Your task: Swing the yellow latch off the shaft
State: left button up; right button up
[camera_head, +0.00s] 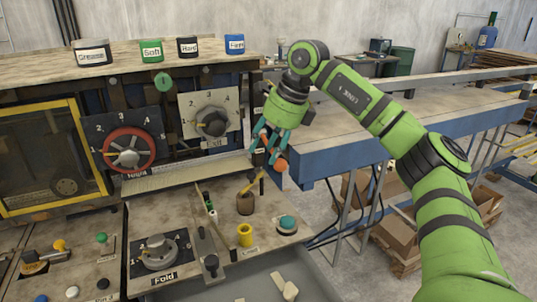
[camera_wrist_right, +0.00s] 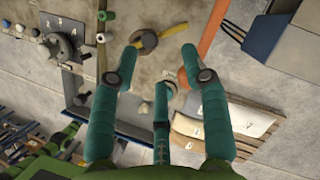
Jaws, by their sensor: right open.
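A yellow latch (camera_head: 258,184) shows as a short slanted bar at a brown post on the lower worktop in the head view. In the right wrist view, the yellow latch (camera_wrist_right: 172,30) runs out from a dark round part, just beyond the fingertips. The shaft is hard to tell apart from that round part. My right gripper (camera_head: 268,151) points down, above and a little right of the latch. In the wrist view, my right gripper (camera_wrist_right: 160,62) has its teal fingers spread with nothing between them. No contact with the latch is visible. My left gripper is not seen.
An orange part (camera_head: 280,165) lies close by the right fingertips. A teal knob (camera_head: 287,223) and a yellow ring (camera_head: 245,236) stand on the lower worktop. A red wheel (camera_head: 130,150) and a grey dial (camera_head: 211,122) stick out behind. A blue-edged table (camera_head: 330,160) flanks the right side.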

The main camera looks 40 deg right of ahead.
aim_at(252, 174)
jog(key=a+f+p, duration=0.1)
jog(key=a+f, duration=0.1)
jog(key=shift+a, duration=0.35)
jog(key=x, duration=0.1)
jog(key=p+x, duration=0.1)
jog(key=x, duration=0.1)
jog(key=shift+w+d+f, duration=0.15)
jog(key=shift+d+f, duration=0.05)
jog(key=shift+d, duration=0.15)
jog(key=shift+w+d+f, duration=0.1)
jog(key=shift+w+f, duration=0.05)
jog(key=shift+f, duration=0.15)
jog(key=shift+a+r, duration=0.1)
jog(key=shift+a, duration=0.1)
jog(key=c, duration=0.7)
grip_shut()
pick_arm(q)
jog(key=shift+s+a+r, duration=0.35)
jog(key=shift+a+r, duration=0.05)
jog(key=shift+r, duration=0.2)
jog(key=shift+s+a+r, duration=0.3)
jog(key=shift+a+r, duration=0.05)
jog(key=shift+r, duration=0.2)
pick_arm(e)
jog(key=shift+d, duration=0.1)
